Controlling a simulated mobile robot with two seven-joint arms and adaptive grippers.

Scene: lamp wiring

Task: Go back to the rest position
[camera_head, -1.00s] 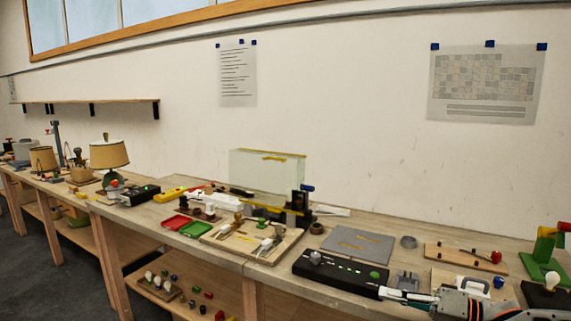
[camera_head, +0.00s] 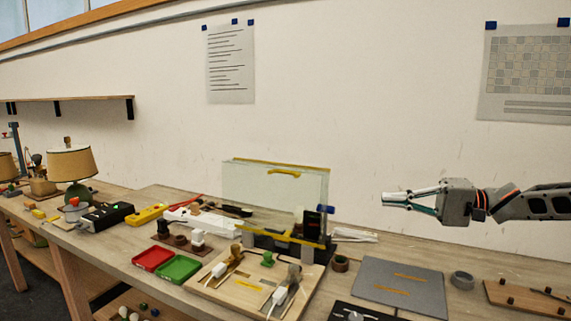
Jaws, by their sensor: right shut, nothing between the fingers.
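My right gripper (camera_head: 411,200) is in the right half of the head view, raised above the bench with its arm coming in from the right. Its fingers are together, point left and hold nothing. Behind it is bare white wall. It touches no object. My left gripper is not in view.
The wooden bench (camera_head: 345,262) carries a clear panel stand (camera_head: 262,192), a red tray (camera_head: 153,258), a green tray (camera_head: 178,269), a wooden board with plugs (camera_head: 232,290), a grey mat (camera_head: 428,284) and a lamp (camera_head: 72,163). The air above the bench's right part is clear.

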